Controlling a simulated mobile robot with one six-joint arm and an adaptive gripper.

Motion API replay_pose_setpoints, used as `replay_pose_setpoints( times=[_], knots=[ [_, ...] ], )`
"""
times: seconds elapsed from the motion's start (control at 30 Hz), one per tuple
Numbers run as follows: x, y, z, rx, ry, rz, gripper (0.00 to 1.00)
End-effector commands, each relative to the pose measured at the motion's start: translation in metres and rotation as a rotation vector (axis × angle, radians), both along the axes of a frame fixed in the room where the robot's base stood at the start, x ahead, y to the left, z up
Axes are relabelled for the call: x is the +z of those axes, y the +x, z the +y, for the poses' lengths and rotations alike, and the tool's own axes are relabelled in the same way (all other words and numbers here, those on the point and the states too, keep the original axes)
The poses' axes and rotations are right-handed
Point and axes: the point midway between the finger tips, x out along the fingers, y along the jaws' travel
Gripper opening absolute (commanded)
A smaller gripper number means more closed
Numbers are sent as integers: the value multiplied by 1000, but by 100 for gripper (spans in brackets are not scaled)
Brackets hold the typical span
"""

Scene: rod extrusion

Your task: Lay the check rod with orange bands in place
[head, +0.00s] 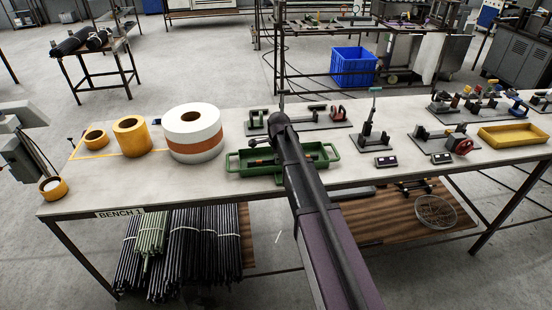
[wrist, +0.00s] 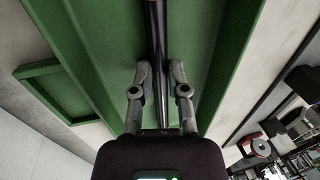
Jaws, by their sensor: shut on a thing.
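The check rod (wrist: 158,40) is dark and slim and runs lengthwise up the middle of the wrist view, with a bit of orange at the top edge. My gripper (wrist: 160,75) is shut on the check rod, one finger on each side. A green tray (wrist: 222,60) lies behind the rod in the wrist view. In the head view the green tray (head: 234,168) sits on the bench, and my arm crosses it, hiding its middle and my fingers. I cannot tell whether the rod touches the tray floor.
Bench 1 (head: 110,185) carries a large white roll (head: 191,125), yellow rolls (head: 131,136) and a small yellow ring (head: 53,188) at left. Fixtures (head: 372,138) and a yellow tray (head: 515,140) stand at right. The bench front left of the green tray is clear.

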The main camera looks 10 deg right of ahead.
Motion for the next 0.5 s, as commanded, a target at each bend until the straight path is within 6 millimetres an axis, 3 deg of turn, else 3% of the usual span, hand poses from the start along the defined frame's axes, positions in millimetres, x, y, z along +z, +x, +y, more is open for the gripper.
replay_pose_setpoints(
  times=[0.07, 0.1, 0.2, 0.23, 0.5],
  knots=[
    [0, 0, 0, 0, 0, 0, 0],
    [0, 0, 0, 0, 0, 0, 26],
    [0, 0, 0, 0, 0, 0, 56],
    [0, 0, 0, 0, 0, 0, 60],
    [0, 0, 0, 0, 0, 0, 60]
  ],
)
